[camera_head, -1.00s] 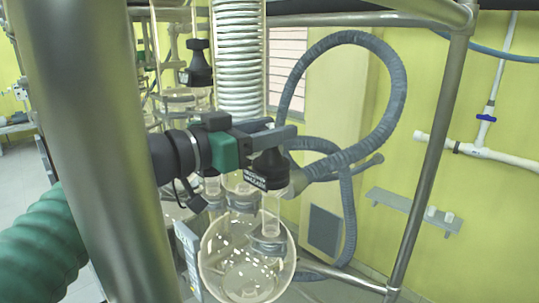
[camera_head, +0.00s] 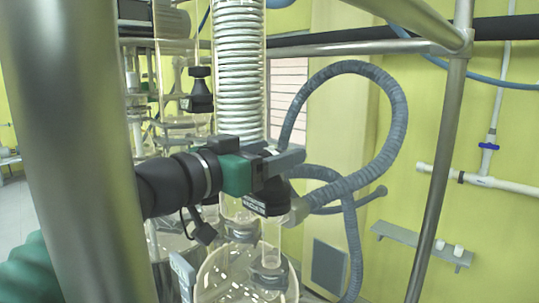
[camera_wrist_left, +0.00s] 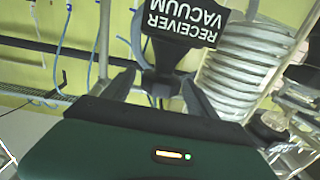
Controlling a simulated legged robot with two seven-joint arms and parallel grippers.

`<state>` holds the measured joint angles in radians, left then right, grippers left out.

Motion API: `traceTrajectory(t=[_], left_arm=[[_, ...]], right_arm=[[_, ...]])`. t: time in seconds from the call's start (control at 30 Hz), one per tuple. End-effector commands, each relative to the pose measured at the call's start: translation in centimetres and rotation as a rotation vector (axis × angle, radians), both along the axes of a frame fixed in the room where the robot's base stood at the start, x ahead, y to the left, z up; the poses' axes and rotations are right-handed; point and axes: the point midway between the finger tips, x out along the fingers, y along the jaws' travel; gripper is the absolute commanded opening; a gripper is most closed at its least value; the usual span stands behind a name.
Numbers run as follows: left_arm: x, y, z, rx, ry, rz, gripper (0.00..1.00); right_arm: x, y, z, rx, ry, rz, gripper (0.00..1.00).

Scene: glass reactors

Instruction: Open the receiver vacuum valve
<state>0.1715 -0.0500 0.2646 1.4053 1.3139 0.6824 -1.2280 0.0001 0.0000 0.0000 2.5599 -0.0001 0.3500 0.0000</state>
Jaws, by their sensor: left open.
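The receiver vacuum valve (camera_head: 268,198) is a black cap with a white label, on the glassware above the round flask, at the centre of the head view. In the left wrist view its label "RECEIVER VACUUM" (camera_wrist_left: 185,22) shows upside down at the top. My left gripper (camera_head: 283,154) comes in from the left with its green body beside the valve. Its fingers are open at the valve's top. In the left wrist view the black valve part lies between the two spread fingers (camera_wrist_left: 158,90). I cannot tell whether they touch it.
A thick grey hose (camera_head: 395,130) loops right of the valve. A coiled glass condenser (camera_head: 239,75) stands behind the gripper, and a round glass flask (camera_head: 245,275) is below. Metal frame posts (camera_head: 445,150) stand at right and close at left. Another black-capped valve (camera_head: 200,95) is behind.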

Motion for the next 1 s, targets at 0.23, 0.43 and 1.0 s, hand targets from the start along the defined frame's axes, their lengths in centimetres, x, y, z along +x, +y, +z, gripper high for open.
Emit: traceTrajectory(t=[0.23,0.43,1.0], left_arm=[[-2.4,2.2,-0.5,0.001,-0.005,0.004,0.67],[-6.7,6.3,-0.6,0.001,-0.004,0.004,0.67],[-12.0,11.4,-0.1,0.001,0.002,0.0,0.67]], right_arm=[[0.0,0.0,-2.2,0.0,0.0,0.0,0.67],[0.0,0.0,-4.6,0.0,0.0,0.0,0.67],[0.0,0.0,-6.1,0.0,0.0,0.0,0.67]])
